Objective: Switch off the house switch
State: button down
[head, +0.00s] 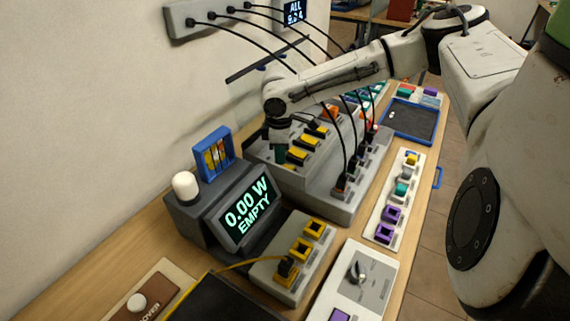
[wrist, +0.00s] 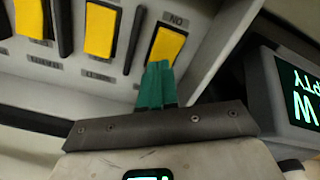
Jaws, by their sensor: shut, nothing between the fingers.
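A sloped grey panel (head: 262,158) on the bench carries a row of yellow rocker switches (head: 297,154). In the wrist view several yellow rockers show, with dark bars between them. The rightmost yellow rocker (wrist: 167,43) has a small label that seems to read ON, upside down. I cannot tell which rocker is the house switch. My gripper (wrist: 158,66) has teal fingers, shut and empty, with the tips at the lower end of that rocker. Whether they touch it is unclear. In the head view my gripper (head: 279,153) is at the near end of the row.
A display (head: 247,208) reads 0.00 W EMPTY, with a white knob (head: 185,186) and a blue-framed unit (head: 214,153) beside it. Black cables hang from a wall strip (head: 195,20) down to a lower grey block. A blue tray (head: 437,112) stands farther back.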

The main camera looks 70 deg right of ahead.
notch_tip(320, 180, up, 6)
jog(key=p, duration=0.6)
dwell(0.7)
